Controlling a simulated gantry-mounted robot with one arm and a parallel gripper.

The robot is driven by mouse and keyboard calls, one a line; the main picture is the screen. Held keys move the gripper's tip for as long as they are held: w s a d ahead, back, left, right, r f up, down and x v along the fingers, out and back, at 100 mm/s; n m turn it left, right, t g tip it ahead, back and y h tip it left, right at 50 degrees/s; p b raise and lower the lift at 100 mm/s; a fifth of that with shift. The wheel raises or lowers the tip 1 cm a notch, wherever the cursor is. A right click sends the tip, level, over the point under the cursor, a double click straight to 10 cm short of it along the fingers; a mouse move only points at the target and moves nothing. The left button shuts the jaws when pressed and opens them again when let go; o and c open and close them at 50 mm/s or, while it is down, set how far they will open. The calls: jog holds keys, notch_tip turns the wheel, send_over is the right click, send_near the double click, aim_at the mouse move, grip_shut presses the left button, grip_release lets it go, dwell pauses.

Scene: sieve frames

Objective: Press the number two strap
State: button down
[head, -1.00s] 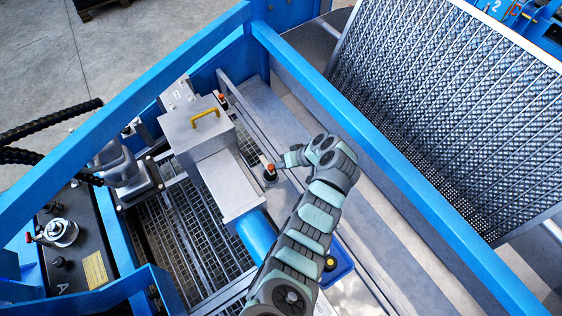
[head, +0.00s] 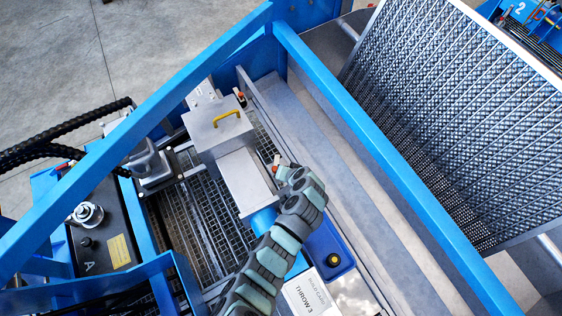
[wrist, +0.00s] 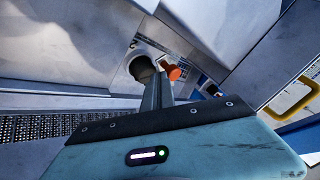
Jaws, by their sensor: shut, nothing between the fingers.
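An orange-tipped fitting (head: 276,161), likely the number two strap, stands on the rail right of a grey box. My gripper (head: 281,173) is right beside it; the head view does not show whether they touch. In the wrist view my gripper (wrist: 150,82) is shut and empty, its narrow tip at a dark round part in a pale ring. The orange tip (wrist: 174,72) shows just right of my fingers. A dark mark like a 2 (wrist: 133,45) is printed by the ring. My fingers hide part of the fitting's base.
Another orange-tipped fitting (head: 240,98) stands farther up the rail. The grey box (head: 217,128) with a yellow handle is close on the left. A blue beam (head: 365,135) and mesh screen (head: 455,120) are on the right. A box labelled THROW 3 (head: 312,296) lies below.

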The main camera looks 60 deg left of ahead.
jog(key=s+m+p, duration=0.1)
jog(key=s+a+m+t+p, duration=0.1)
jog(key=p, duration=0.1)
jog(key=s+m+t+p, duration=0.1)
jog(key=m, duration=0.1)
jog(key=shift+s+a+r, duration=0.15)
jog(key=shift+a+r, duration=0.05)
jog(key=shift+a, duration=0.1)
jog(key=shift+s+a+f+p, duration=0.2)
jog(key=shift+s+a+p, duration=0.45)
jog(key=shift+a+p, duration=0.1)
jog(key=shift+s, duration=0.1)
send_near(273, 171)
jog(key=shift+s+d+r+b, duration=0.15)
jog(key=shift+s+d+r, duration=0.2)
jog(key=shift+s, duration=0.35)
jog(key=shift+s+d+r+b, duration=0.1)
jog(key=shift+s+d+r, duration=0.1)
jog(key=shift+s+d, duration=0.4)
jog(key=shift+s+d+r+b, duration=0.15)
jog(key=shift+s+d+r, duration=0.15)
jog(key=shift+s, duration=0.45)
